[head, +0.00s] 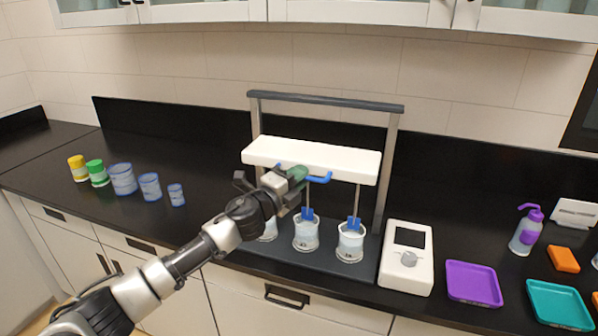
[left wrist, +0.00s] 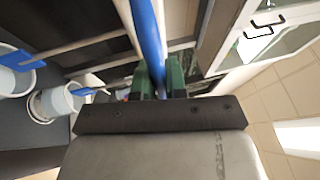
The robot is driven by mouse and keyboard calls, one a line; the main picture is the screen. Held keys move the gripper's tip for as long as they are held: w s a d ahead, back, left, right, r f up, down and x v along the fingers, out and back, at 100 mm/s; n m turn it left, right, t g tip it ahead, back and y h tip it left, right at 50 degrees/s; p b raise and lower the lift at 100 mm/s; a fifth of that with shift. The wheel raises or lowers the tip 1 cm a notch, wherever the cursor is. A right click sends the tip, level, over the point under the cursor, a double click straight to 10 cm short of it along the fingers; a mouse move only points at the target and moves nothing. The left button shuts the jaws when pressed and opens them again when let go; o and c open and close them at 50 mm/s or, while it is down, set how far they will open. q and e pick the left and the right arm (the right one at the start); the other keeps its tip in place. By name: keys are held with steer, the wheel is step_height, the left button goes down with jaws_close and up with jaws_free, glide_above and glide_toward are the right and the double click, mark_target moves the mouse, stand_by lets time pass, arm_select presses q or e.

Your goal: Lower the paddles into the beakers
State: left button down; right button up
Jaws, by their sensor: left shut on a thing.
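The stirrer's white head bar (head: 330,160) spans a grey frame above several clear beakers in a row. My left gripper (head: 299,174), with green fingertips, is shut on a blue handle (head: 319,179) at the front of the bar; the handle also shows between the fingers in the left wrist view (left wrist: 149,40). Thin rods run down to a middle blue paddle (head: 307,213) and a right blue paddle (head: 354,223). They show at the mouths of the middle beaker (head: 306,236) and right beaker (head: 350,246); their exact depth is unclear. The left beaker (head: 268,231) is partly hidden by my gripper.
A white control box (head: 406,262) with a knob stands right of the frame. Further right are a purple tray (head: 473,284), a teal tray (head: 559,305), an orange block (head: 563,259) and a wash bottle (head: 526,232). Several coloured containers stand at the left. The counter between is clear.

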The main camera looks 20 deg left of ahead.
arm_select(q)
step_height(320, 180, down, 7)
steer(key=b, duration=0.3)
steer(key=shift+r+b, duration=0.15)
steer(key=shift+b, duration=0.25)
arm_select(e)
step_height(320, 180, down, 5)
steer(key=shift+f, duration=0.1)
arm_select(q)
steer(key=c, duration=1.2)
jaws_free()
steer(key=b+v, duration=0.2)
steer(key=v, duration=0.8)
steer(key=shift+s+a, duration=0.2)
steer(key=shift+s, duration=0.2)
arm_select(e)
step_height(320, 180, down, 2)
steer(key=shift+f, duration=0.2)
